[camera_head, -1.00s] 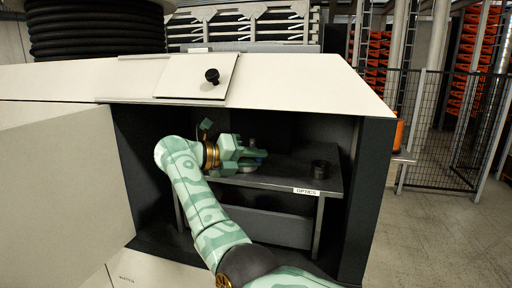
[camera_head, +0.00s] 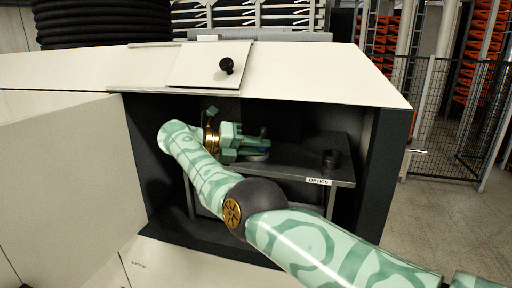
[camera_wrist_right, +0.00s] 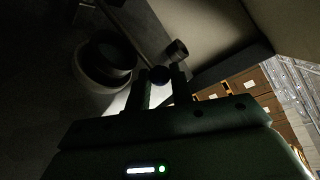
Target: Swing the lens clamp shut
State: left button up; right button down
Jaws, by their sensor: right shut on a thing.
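My right gripper (camera_head: 262,145) is inside the open cabinet, just above the dark shelf labelled OPTICS (camera_head: 290,172). In the right wrist view its two fingers (camera_wrist_right: 161,88) stand close on either side of a dark round knob (camera_wrist_right: 159,75), which I take to be the lens clamp's handle; they are shut on it. Left of the fingers is a dark round lens-like part (camera_wrist_right: 110,56) on a paler round base. In the head view a bluish-grey round part (camera_head: 256,155) shows by the gripper, mostly covered. How far the clamp is swung is hidden. My left gripper is out of view.
A pale panel with a black knob (camera_head: 226,65) lies above the opening.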

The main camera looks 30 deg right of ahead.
jog(key=c, duration=1.4)
grip_release()
jog(key=shift+d+r, duration=0.15)
jog(key=shift+o, duration=0.8)
jog(key=shift+w+d, duration=0.1)
jog(key=shift+d, duration=0.1)
jog(key=shift+f, duration=0.2)
